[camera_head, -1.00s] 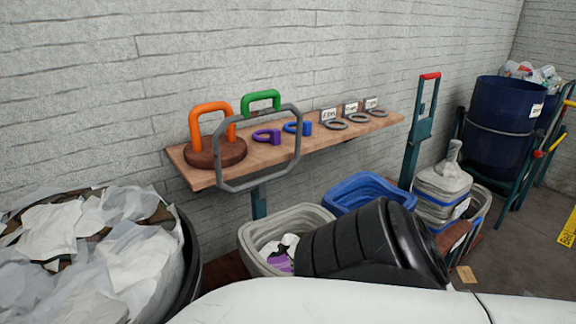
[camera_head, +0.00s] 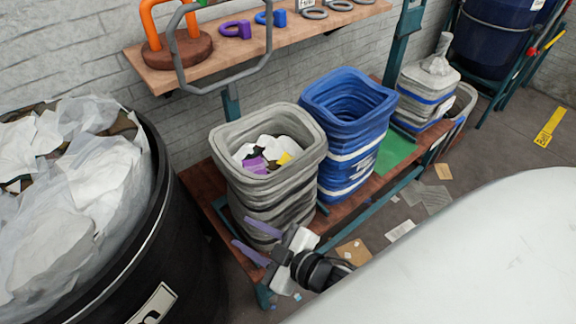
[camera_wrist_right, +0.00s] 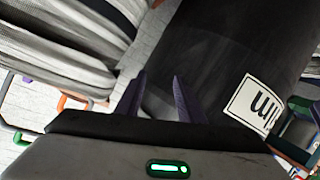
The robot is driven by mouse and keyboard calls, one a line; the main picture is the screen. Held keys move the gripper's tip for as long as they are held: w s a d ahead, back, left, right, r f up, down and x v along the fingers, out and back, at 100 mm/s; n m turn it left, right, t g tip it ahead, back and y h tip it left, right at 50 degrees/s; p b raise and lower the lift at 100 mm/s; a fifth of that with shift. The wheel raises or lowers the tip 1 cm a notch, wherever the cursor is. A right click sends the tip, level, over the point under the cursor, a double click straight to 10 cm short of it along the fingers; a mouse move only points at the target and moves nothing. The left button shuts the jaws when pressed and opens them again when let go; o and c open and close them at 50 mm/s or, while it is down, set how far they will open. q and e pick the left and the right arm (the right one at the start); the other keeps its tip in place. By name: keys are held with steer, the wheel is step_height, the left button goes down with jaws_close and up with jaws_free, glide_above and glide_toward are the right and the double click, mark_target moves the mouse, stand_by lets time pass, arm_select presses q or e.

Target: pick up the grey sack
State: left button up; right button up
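The grey sack (camera_head: 268,195) stands open-topped on a low reddish-brown bench, with white, purple and yellow scraps inside. A second grey sack (camera_head: 428,82), with a gathered top, stands farther right. My right gripper (camera_head: 239,231) is in front of the open grey sack's lower part, its two purple fingers apart with nothing seen between them. Whether they touch the sack is unclear. The right wrist view shows the gripper (camera_wrist_right: 160,75) open, with striped grey folds (camera_wrist_right: 60,65) at left and a black labelled surface (camera_wrist_right: 225,60) ahead. My left gripper is not in view.
A blue sack (camera_head: 348,110) stands close to the right of the open grey sack. A large black bin (camera_head: 175,235) full of pale waste is at left. A shelf (camera_head: 275,42) with coloured handles is above. Scraps lie on the floor.

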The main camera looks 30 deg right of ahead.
steer(key=w+a+r+n+t+y, duration=0.1)
steer(key=w+a+r+n+y, duration=0.3)
steer(key=r+n, duration=0.35)
steer(key=w+a+r+n+y, duration=0.1)
steer(key=a+r+n+y, duration=0.4)
steer(key=r+n, duration=0.3)
steer(key=s+a+r+n+g+y, duration=0.2)
steer(key=a+r+n+g+y, duration=0.25)
steer(key=n, duration=0.35)
steer(key=n+g+h+b, duration=0.1)
steer(key=n+g+h, duration=0.8)
steer(key=n+h, duration=1.25)
glide_above(295, 161)
steer(key=a, duration=0.1)
step_height(295, 161, down, 4)
steer(key=n+y, duration=0.2)
steer(key=shift+s+f+t+y, duration=0.15)
steer(key=shift+f+t+y, duration=0.1)
steer(key=shift+y, duration=0.15)
steer(key=f, duration=0.3)
steer(key=shift+w+d+f, duration=0.15)
steer(key=shift+w+d, duration=0.1)
steer(key=shift+d, duration=0.15)
steer(key=shift+w+f, duration=0.1)
steer(key=shift+f, duration=0.5)
step_height(295, 161, down, 4)
steer(key=shift+d+f+p, duration=0.15)
steer(key=shift+f+p, duration=0.05)
steer(key=shift+p, duration=0.45)
steer(key=shift+f, duration=0.4)
